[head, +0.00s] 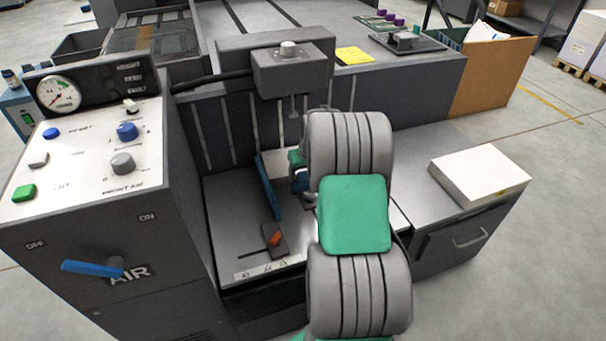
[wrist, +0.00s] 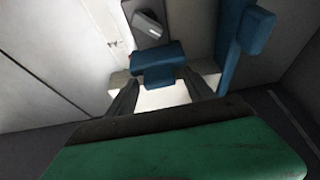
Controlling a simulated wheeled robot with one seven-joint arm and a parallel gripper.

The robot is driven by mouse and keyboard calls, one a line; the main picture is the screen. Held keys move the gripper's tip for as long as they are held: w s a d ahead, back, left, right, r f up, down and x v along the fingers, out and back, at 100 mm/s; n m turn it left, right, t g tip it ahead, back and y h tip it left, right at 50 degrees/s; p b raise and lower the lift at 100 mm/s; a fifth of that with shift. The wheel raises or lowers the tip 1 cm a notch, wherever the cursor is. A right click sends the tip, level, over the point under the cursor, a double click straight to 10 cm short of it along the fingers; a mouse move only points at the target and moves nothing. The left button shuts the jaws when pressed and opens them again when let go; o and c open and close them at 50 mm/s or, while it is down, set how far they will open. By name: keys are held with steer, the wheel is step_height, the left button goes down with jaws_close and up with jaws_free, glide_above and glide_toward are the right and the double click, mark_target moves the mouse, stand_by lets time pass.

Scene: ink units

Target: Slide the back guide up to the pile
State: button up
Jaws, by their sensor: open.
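In the wrist view a blue block (wrist: 157,60), which looks like the back guide, sits between the fingertips of my open gripper (wrist: 161,82). I cannot tell whether the fingers touch it. A grey piece with a pale knob (wrist: 147,25) lies just beyond it. In the head view my arm hides most of this guide; a bit of blue (head: 300,180) shows beside my gripper. White paper, probably the pile (head: 398,217), shows partly behind my arm. A bright white surface also shows between the fingers in the wrist view.
A grey box (head: 290,70) hangs above. The control panel (head: 90,150) is left; a white paper stack (head: 479,176) lies on the cabinet at right.

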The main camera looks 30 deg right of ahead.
jaws_close()
stand_by(0.7)
